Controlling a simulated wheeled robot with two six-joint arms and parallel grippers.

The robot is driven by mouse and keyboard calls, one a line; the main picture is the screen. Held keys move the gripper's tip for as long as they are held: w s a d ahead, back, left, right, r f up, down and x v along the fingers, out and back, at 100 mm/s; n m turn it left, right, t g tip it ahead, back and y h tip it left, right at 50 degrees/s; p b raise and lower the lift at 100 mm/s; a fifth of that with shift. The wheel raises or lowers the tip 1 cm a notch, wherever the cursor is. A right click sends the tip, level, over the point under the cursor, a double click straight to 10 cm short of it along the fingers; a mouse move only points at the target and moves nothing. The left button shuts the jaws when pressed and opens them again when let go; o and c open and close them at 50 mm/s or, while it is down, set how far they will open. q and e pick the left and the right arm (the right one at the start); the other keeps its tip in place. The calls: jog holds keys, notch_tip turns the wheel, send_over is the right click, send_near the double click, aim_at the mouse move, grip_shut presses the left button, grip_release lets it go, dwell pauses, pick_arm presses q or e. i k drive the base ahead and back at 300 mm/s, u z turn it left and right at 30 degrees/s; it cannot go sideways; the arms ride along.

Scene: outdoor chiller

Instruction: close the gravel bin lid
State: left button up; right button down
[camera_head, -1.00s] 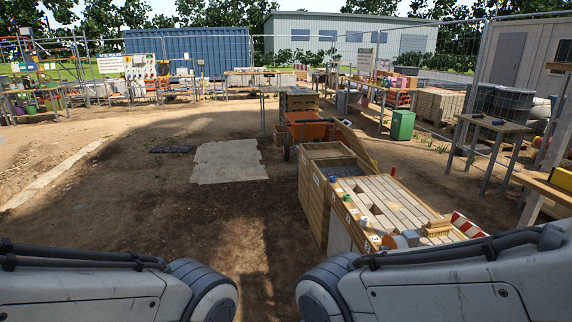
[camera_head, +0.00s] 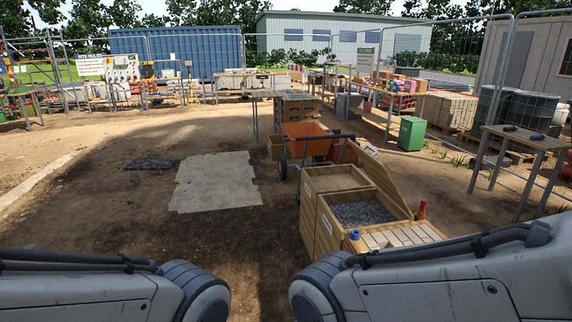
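The wooden gravel bin (camera_head: 331,231) stands right of the middle in the head view. Grey gravel (camera_head: 362,212) shows in its open near compartment. A wooden panel (camera_head: 388,187), which looks like the raised lid, slants up along the bin's right side. Whether it spans one compartment or both, I cannot tell. The far compartment (camera_head: 335,180) is also open and holds paler material. Only links of my two arms show at the bottom corners. Both grippers are out of view, and my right arm is near the slatted bench in front of the bin.
A slatted bench top (camera_head: 402,236) with a blue-capped item (camera_head: 355,235) and an orange-red item (camera_head: 422,209) adjoins the bin. An orange wheelbarrow (camera_head: 318,140) stands behind it. A table (camera_head: 518,139) is at the right. Open dirt lies left, around a pale slab (camera_head: 215,182).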

aim_at(377, 170)
jog(key=i, duration=2.7)
jog(key=z, duration=0.45)
